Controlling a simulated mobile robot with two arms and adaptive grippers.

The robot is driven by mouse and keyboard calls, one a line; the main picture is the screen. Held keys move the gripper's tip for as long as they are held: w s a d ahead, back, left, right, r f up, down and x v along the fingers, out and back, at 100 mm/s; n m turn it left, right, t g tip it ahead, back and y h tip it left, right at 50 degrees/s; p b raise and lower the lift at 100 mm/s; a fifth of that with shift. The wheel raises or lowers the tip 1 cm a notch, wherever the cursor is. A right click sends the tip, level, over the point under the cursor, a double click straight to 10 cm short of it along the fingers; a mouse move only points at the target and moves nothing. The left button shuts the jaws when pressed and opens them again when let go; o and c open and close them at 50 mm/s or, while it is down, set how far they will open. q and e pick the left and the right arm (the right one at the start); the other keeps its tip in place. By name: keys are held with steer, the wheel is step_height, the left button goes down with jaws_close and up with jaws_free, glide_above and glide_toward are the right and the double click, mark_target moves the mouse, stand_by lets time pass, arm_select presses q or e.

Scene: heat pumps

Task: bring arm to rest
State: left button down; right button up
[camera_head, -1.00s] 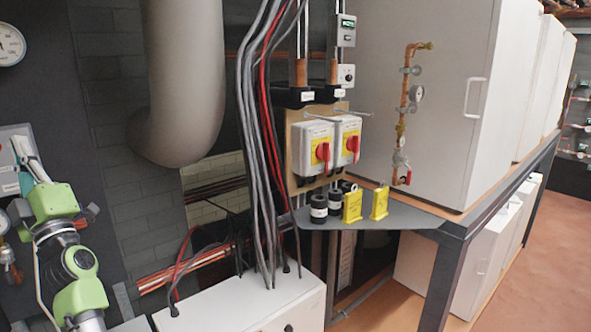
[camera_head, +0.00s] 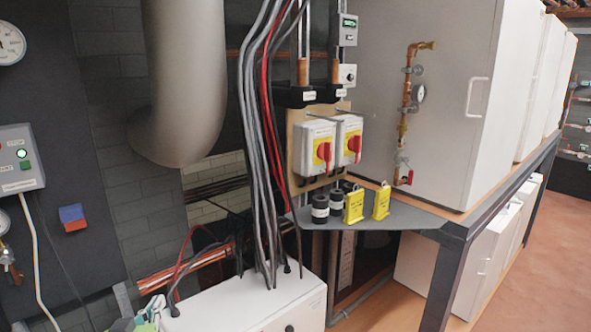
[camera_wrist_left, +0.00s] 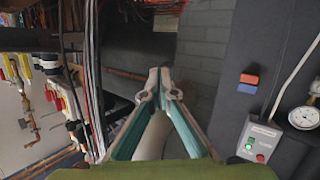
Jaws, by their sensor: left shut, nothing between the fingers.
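My left gripper (camera_head: 148,318) shows only in part at the bottom edge of the head view, just left of the white cabinet. In the left wrist view its two teal-lined fingers come together at the tips (camera_wrist_left: 160,80), shut and empty. A grey pipe and the brick wall lie beyond the fingers. The rest of my left arm is out of the head view. My right gripper is in neither view.
A white cabinet (camera_head: 262,308) with cables running up from it stands at the bottom centre. A control box (camera_head: 18,160) with a green button hangs at left. A shelf with padlocks (camera_head: 354,206) and black cylinders (camera_head: 320,208) is right of the cables.

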arm_select(q)
steer(key=s+d+f+m+g+h, duration=0.1)
steer(key=s+d+f+m+g, duration=0.35)
steer(key=s+f, duration=0.95)
steer(key=s+d+f+g, duration=0.3)
steer(key=s+g, duration=0.1)
steer(key=s, duration=0.5)
steer(key=s+d+f+g, duration=0.3)
steer(key=s, duration=0.6)
step_height(320, 180, down, 34)
steer(key=s+g+b, duration=0.2)
steer(key=s+b, duration=0.1)
steer(key=b, duration=0.5)
steer(key=s+a+f+b, duration=0.1)
steer(key=s+f+b, duration=0.2)
steer(key=s+f, duration=0.5)
steer(key=s+a+f+b, duration=0.2)
steer(key=s+f, duration=0.6)
steer(key=f, duration=0.7)
steer(key=shift+s+a+g+b, duration=0.2)
steer(key=shift+s+g+b, duration=0.15)
steer(key=shift+b, duration=0.15)
steer(key=shift+m, duration=0.25)
